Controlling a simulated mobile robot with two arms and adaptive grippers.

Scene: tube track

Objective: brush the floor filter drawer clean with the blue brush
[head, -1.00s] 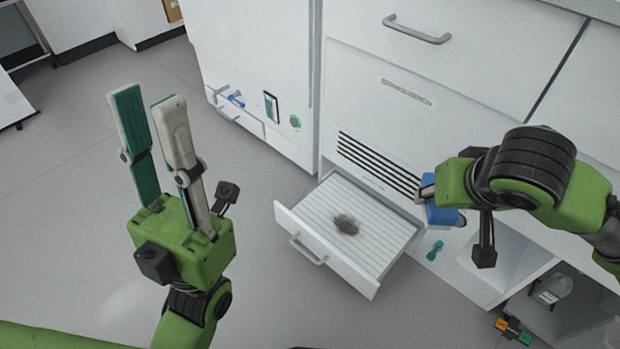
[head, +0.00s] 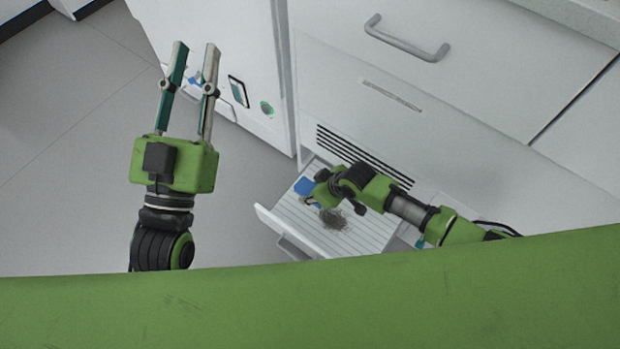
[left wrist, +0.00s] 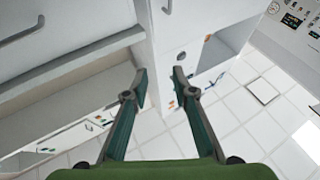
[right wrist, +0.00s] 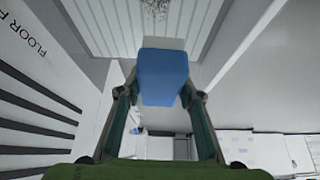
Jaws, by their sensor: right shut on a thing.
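The white floor filter drawer (head: 377,237) stands open at floor level, with a ribbed bed and a grey-brown dust patch (head: 333,219) on it. The dust also shows at the top of the right wrist view (right wrist: 156,8). My right gripper (head: 309,198) is low over the drawer, shut on the blue brush (head: 304,187). In the right wrist view the brush (right wrist: 163,78) sits between the fingertips, its pale end toward the ribbed bed. I cannot tell whether it touches the bed. My left gripper (head: 196,50) is raised, open and empty, left of the drawer.
The cabinet front (head: 400,110) with a slotted vent (head: 365,157) rises right behind the drawer. A white cabinet (head: 215,50) with a small dark panel stands behind my left gripper. Open grey floor (head: 75,190) lies to the left.

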